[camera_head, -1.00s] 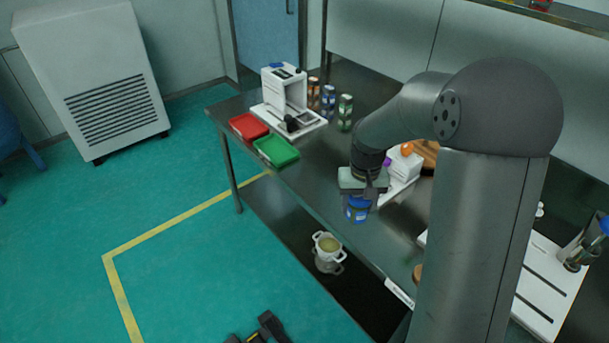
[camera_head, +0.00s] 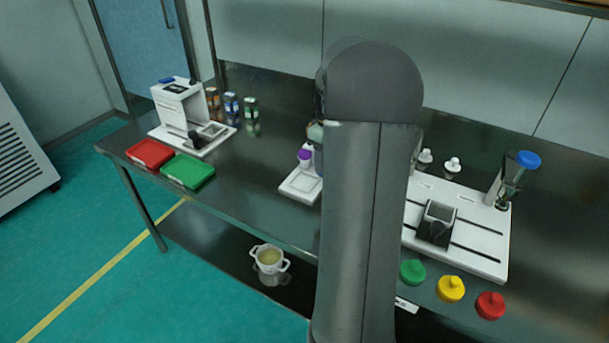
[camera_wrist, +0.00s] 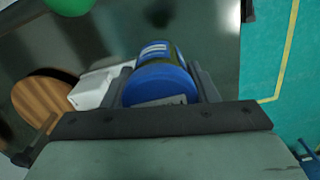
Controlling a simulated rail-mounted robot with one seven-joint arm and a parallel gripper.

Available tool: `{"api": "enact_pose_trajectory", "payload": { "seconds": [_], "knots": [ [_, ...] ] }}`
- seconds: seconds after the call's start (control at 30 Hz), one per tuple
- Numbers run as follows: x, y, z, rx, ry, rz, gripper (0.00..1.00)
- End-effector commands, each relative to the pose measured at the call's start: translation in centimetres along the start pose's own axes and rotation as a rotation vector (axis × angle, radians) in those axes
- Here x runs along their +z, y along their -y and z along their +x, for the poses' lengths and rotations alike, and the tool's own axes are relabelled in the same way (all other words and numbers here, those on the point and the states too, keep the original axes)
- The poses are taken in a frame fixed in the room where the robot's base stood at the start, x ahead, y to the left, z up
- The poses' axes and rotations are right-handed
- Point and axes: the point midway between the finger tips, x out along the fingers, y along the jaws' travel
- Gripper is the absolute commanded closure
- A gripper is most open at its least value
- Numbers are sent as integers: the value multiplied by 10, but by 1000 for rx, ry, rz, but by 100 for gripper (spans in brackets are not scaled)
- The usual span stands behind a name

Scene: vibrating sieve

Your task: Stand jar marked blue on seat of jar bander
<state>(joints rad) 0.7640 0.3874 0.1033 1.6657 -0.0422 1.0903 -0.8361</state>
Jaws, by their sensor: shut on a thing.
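My gripper (camera_wrist: 160,82) is shut on a jar with a blue lid (camera_wrist: 162,84) in the wrist view; a pale label band shows on it. The head view hides the gripper and the held jar behind my arm. On the right of the table, a white slotted base (camera_head: 470,248) carries a grey and black block with a square opening (camera_head: 436,224) and a post with a blue knob (camera_head: 528,159). A white machine (camera_head: 180,110) stands at the left. No label in the frames tells which of them is the jar bander.
Orange (camera_head: 213,101), blue (camera_head: 231,105) and green (camera_head: 251,110) marked containers stand beside the left machine. Red (camera_head: 149,153) and green (camera_head: 187,171) trays lie at the front left. Green (camera_head: 412,272), yellow (camera_head: 451,288) and red (camera_head: 490,305) knobbed pieces are at the front right.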

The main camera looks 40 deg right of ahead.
Motion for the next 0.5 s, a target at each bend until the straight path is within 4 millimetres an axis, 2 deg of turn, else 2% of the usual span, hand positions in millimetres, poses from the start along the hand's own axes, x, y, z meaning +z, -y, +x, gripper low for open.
{"api": "enact_pose_trajectory", "payload": {
  "seconds": [0.03, 0.23, 0.4, 0.5],
  "knots": [
    [-13, -4, 5, -4, 2, -4, 71],
    [-61, -18, 27, -2, 1, -4, 71],
    [-86, -27, 60, -2, 2, -2, 71],
    [-96, -30, 73, -1, 1, -1, 71]
  ]
}}
